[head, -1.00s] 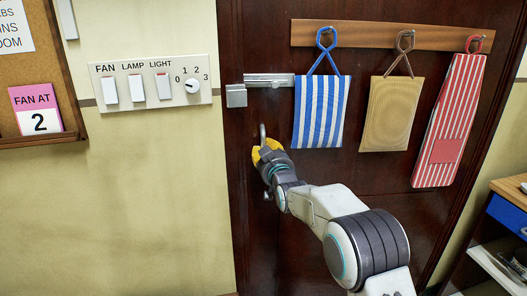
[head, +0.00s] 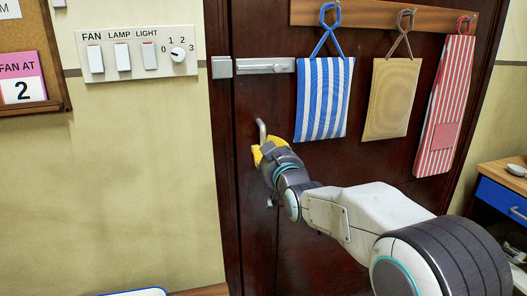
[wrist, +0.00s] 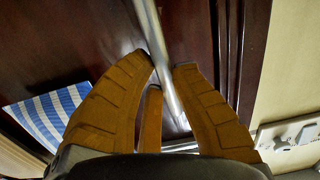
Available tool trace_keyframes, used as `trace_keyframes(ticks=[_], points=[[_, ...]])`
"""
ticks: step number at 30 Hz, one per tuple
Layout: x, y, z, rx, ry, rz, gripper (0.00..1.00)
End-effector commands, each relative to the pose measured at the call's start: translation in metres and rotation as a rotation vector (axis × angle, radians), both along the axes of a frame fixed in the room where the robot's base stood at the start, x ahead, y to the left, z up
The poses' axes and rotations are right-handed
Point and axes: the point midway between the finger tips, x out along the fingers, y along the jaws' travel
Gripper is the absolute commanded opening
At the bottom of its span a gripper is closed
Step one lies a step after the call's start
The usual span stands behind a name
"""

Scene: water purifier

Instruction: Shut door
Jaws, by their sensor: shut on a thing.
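The dark brown door (head: 262,100) stands in front of me and looks flush, or nearly flush, with its frame (head: 222,130) at the left. A metal bolt (head: 266,66) on the door lines up with its keeper (head: 222,67) on the frame. My gripper (head: 262,152), with yellow fingers, is shut on the upright metal door handle (head: 261,130). In the wrist view the handle bar (wrist: 155,40) runs between the fingers of my gripper (wrist: 168,66). The handle's lower part is partly hidden by the fingers.
A striped blue bag (head: 323,100), a tan bag (head: 391,98) and a red-striped bag (head: 444,105) hang from a wooden rail (head: 370,14) on the door. A switch panel (head: 138,53) is on the left wall. A blue-drawer cabinet (head: 500,198) stands at the right.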

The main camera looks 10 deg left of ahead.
Motion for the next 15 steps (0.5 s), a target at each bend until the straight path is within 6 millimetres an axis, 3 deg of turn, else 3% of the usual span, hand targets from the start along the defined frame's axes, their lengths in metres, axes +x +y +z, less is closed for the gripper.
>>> trace_keyframes(ticks=[5,6,15], points=[[-0.0004,-0.0006,-0.0010,-0.002,0.004,-0.001,0.00],[-0.0003,-0.0006,-0.0010,-0.002,0.004,-0.001,0.24],[0.0001,0.0001,-0.0012,-0.002,0.004,0.000,0.50]])
